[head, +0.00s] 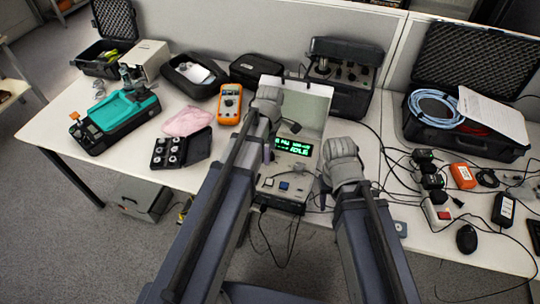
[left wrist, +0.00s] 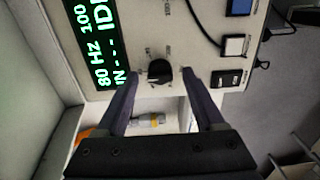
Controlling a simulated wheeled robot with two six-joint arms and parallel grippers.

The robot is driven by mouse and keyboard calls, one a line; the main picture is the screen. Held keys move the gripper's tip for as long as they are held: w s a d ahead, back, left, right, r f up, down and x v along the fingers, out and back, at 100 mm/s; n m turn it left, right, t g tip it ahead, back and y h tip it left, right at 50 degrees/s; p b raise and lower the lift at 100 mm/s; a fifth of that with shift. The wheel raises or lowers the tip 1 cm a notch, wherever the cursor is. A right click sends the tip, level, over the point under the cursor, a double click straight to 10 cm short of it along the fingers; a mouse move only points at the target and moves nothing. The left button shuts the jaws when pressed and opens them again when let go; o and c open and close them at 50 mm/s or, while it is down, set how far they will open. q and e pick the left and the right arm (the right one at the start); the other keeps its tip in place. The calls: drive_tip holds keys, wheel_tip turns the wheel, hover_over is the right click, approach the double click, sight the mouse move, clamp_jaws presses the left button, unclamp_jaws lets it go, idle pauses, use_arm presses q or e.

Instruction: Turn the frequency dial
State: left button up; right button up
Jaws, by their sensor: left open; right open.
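The frequency dial (left wrist: 159,72) is a round black knob on the pale front panel (left wrist: 130,45) of a control unit. It shows in the left wrist view; in the head view my left arm hides it. My left gripper (left wrist: 161,74) is open, with one fingertip on each side of the dial. Whether the tips touch it I cannot tell. The unit's green display (head: 293,147) lies beside the dial; in the left wrist view it reads 80 Hz. My right gripper (head: 324,187) is at the unit's right side, its fingers hard to make out.
Below the display are a blue button (head: 283,185) and a white button (left wrist: 233,45). An orange multimeter (head: 230,103) lies left of my left arm. Black cables and adapters crowd the right, with a mouse (head: 466,239) near the front edge. Open cases stand behind.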

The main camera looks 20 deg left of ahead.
use_arm(q)
clamp_jaws()
idle(0.7)
